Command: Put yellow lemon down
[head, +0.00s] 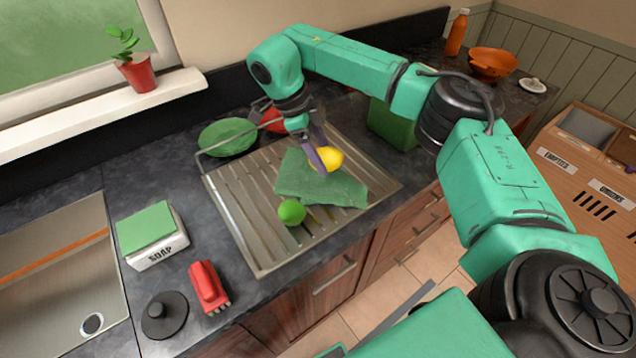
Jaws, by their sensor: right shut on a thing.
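The yellow lemon (329,158) is at the fingertips of my right gripper (318,152), which is shut on it. The lemon is over the back right part of a green cloth (300,180). I cannot tell whether the lemon touches the cloth. The cloth lies on a ribbed metal drainboard (240,222). A green lime (291,212) sits at the cloth's front edge. My left gripper is not in view.
A green plate (228,137) and a red object (272,119) stand behind the drainboard. A green box (391,124) is at its right. Soap (155,240), a red brush (208,287) and a black stopper (165,315) lie left. The drainboard's front left is bare.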

